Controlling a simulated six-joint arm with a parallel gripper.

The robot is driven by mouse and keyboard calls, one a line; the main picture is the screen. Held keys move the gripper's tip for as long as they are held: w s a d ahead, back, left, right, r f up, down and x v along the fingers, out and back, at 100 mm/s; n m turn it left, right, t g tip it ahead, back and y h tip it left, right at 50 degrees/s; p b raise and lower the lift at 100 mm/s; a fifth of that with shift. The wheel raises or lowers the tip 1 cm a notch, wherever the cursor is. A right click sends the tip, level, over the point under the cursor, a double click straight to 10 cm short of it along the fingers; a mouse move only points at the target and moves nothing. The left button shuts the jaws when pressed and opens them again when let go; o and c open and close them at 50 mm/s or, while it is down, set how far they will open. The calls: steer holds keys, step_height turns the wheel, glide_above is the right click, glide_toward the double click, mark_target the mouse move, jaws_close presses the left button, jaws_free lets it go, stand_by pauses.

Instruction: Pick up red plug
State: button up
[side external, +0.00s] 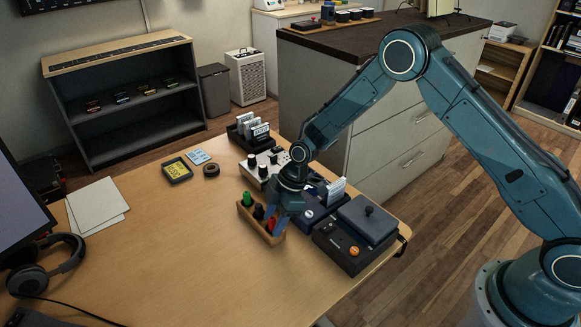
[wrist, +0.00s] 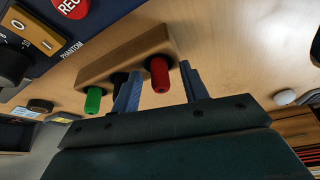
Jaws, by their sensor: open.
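The red plug (side external: 271,224) stands in a small wooden holder (side external: 246,218) on the table, at the end nearest the side camera. The black plug (side external: 259,211) and green plug (side external: 248,201) stand in the same row. My gripper (side external: 276,217) is low over the holder, at the red plug. In the wrist view, the red plug (wrist: 160,75) shows between the two blue fingers, with gaps on both sides. The black plug is partly hidden behind the left finger, and the green plug (wrist: 93,101) is outside it. My gripper is open and empty.
A blue box (side external: 313,210) and a dark box with an orange knob (side external: 346,248) stand close right of the holder. A white knobbed unit (side external: 263,170) is behind it. Headphones (side external: 50,266) lie at the left. The table's middle is clear.

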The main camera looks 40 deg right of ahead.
jaws_close()
steer(key=shift+r, duration=0.2)
stand_by(0.3)
step_height(320, 180, up, 20)
steer(key=shift+f, duration=0.15)
stand_by(0.5)
stand_by(0.4)
